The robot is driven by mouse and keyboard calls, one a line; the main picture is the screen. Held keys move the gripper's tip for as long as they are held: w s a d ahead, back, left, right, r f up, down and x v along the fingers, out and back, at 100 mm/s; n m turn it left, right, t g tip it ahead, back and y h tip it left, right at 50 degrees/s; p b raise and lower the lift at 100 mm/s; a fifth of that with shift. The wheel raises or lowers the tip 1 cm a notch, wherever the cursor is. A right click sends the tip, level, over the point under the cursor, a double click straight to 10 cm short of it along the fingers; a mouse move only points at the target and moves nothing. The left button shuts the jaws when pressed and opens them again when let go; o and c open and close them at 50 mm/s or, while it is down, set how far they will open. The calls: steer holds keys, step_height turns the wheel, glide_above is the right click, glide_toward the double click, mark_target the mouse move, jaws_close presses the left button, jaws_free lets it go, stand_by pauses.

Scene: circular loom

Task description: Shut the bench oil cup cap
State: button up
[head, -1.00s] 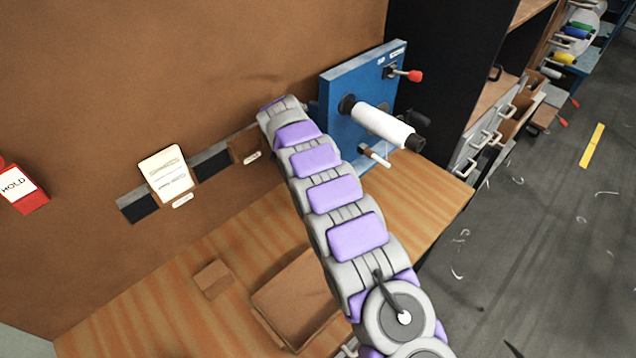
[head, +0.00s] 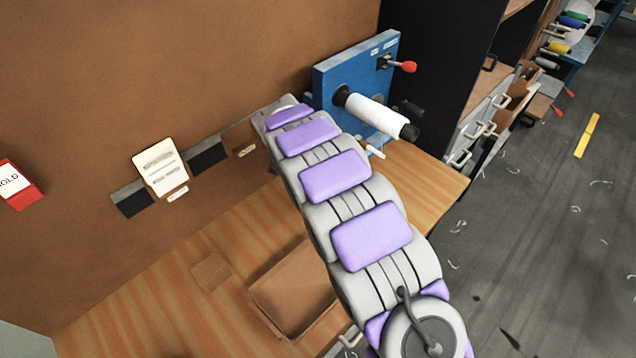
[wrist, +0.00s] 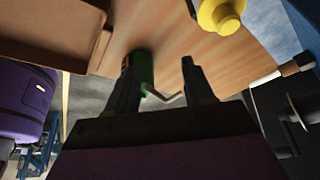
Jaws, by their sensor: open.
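My gripper (wrist: 159,64) shows in the wrist view with its two dark fingers apart over the wooden bench (wrist: 180,35). A green upright-sided thing (wrist: 144,68) shows just beside the left finger, partly hidden by it. A thin bent metal piece (wrist: 165,97) shows between the fingers. A yellow round piece with a flange (wrist: 220,14) is at the top, beyond the right finger and apart from it. I cannot tell which of these is the oil cup or its cap, or how the cap stands. In the head view my arm hides the gripper.
A blue panel (head: 335,85) with a white bobbin (head: 372,113) and a red-knobbed lever (head: 408,67) stands at the bench's back right. An open brown tray (head: 262,312) and a small brown block (head: 210,271) lie left of my arm. Bare bench (head: 130,315) is at the left.

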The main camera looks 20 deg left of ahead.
steer(key=s+d, duration=0.4)
steer(key=s, duration=0.2)
steer(key=shift+s+d+r, duration=0.15)
steer(key=shift+d+r, duration=0.2)
steer(key=shift+d, duration=0.05)
steer(key=shift+c, duration=0.3)
